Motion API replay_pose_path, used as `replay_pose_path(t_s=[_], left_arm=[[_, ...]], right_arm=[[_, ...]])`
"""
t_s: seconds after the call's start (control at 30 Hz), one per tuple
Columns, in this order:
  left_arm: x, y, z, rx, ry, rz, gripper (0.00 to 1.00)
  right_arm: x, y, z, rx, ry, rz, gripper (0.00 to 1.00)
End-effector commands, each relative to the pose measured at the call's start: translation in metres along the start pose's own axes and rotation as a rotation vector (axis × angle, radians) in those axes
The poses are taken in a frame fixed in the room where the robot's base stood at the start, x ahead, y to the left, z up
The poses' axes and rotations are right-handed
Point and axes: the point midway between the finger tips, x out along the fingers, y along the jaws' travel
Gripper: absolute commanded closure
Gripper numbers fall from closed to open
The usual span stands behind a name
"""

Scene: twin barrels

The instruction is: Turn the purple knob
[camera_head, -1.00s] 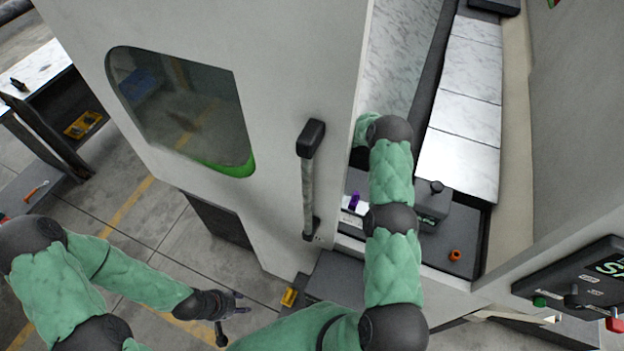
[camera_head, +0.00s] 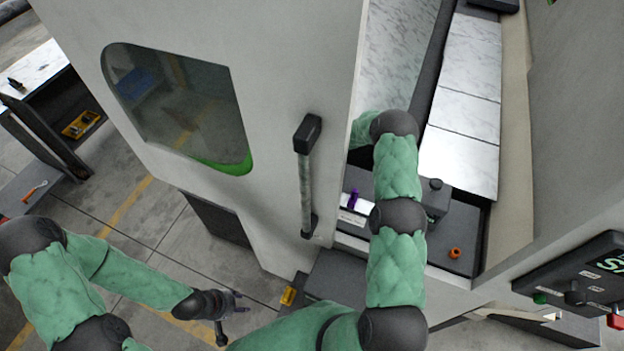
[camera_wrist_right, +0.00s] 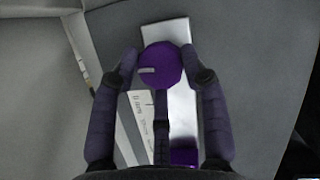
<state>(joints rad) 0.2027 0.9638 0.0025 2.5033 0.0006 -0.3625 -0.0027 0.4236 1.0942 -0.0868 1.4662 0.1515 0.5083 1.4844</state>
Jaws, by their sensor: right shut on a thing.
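A round purple knob (camera_wrist_right: 161,66) with a pale mark on its face shows in the right wrist view, in front of a shiny plate. My right gripper (camera_wrist_right: 161,64) is shut on it, one finger on each side. In the head view my right arm reaches past the door edge into the machine, and its gripper is hidden. A small upright purple part (camera_head: 353,199) shows beside the door edge there; I cannot tell whether it is the same knob. My left gripper (camera_head: 242,302) is open and empty, low over the floor.
The grey machine door (camera_head: 270,80) with its dark handle (camera_head: 305,180) stands left of my right arm. An orange part (camera_head: 455,253) sits on the machine's dark ledge. A control panel (camera_head: 580,285) is at the right.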

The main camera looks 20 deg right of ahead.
Motion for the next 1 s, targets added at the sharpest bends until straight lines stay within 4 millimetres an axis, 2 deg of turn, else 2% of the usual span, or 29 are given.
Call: replay_pose_path(t_s=[0.2,0.5,0.53,0.6,1.0], left_arm=[[0.0001,0.0,0.0,0.0,0.0,0.0,0.6],[0.0,0.0,-0.0001,0.0,0.0,0.0,0.6],[0.0,0.0,-0.0001,0.0,0.0,0.0,0.6],[0.0,0.0,0.0,0.0,0.0,0.0,0.6],[0.0001,0.0,-0.0001,0.0,0.0,0.0,0.6]], right_arm=[[-0.0021,-0.0026,0.0048,0.109,-0.004,-0.055,0.88],[-0.0025,-0.0035,0.0055,0.117,-0.005,-0.06,0.88],[-0.0025,-0.0035,0.0056,0.117,-0.005,-0.06,0.52],[-0.0027,-0.0036,0.0054,0.117,-0.005,-0.06,0.34],[-0.0053,-0.0017,0.0023,0.118,-0.002,-0.056,0.34]])
